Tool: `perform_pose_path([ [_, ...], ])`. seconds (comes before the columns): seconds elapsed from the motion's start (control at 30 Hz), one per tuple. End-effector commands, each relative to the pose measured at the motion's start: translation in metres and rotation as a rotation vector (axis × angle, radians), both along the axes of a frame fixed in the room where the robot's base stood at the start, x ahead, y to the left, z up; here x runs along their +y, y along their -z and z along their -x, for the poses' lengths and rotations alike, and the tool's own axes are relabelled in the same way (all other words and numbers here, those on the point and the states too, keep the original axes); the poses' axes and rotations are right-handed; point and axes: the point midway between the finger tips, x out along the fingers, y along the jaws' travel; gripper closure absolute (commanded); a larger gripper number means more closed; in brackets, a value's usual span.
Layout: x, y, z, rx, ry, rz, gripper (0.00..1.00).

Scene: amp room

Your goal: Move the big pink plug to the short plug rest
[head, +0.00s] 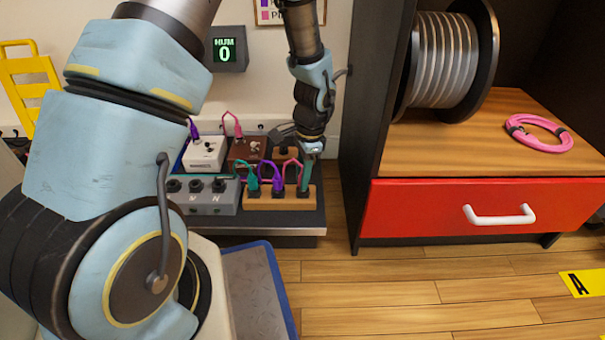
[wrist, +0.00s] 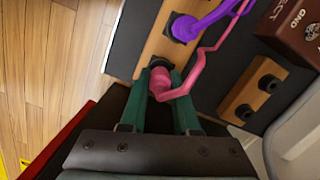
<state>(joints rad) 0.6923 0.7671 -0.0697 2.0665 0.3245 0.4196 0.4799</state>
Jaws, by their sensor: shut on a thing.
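The big pink plug (wrist: 162,82) sits in the right-end socket of a long wooden plug rest (wrist: 155,50), with its pink cable (wrist: 196,75) running off. My gripper (wrist: 168,98) points down and is shut on the pink plug. In the head view my gripper (head: 307,180) is at the right end of the long rest (head: 262,204) and partly hides the plug. The short plug rest (wrist: 252,98) is a small wooden block with two empty black sockets; in the head view it is mostly hidden behind the gripper (head: 281,152).
A purple plug (wrist: 190,27) and a teal plug (head: 252,182) stand in the long rest beside the pink one. A grey box with sockets (head: 205,198), a white pedal (head: 204,154) and a brown pedal (head: 245,150) crowd the shelf. A black cabinet with a red drawer (head: 440,215) stands right.

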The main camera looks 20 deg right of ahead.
Motion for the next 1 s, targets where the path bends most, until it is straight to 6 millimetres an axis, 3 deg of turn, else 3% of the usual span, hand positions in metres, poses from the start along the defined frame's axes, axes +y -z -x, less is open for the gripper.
perform_pose_path([
  [0.47, -0.0002, 0.0010, -0.0002, 0.000, 0.000, 0.001, 1.00],
  [0.5, -0.0002, 0.0010, -0.0002, 0.000, 0.000, 0.001, 0.69],
  [0.8, -0.0002, 0.0010, -0.0001, 0.000, -0.001, 0.001, 0.35],
  [1.0, -0.0002, 0.0011, -0.0001, 0.000, 0.000, 0.001, 0.35],
])
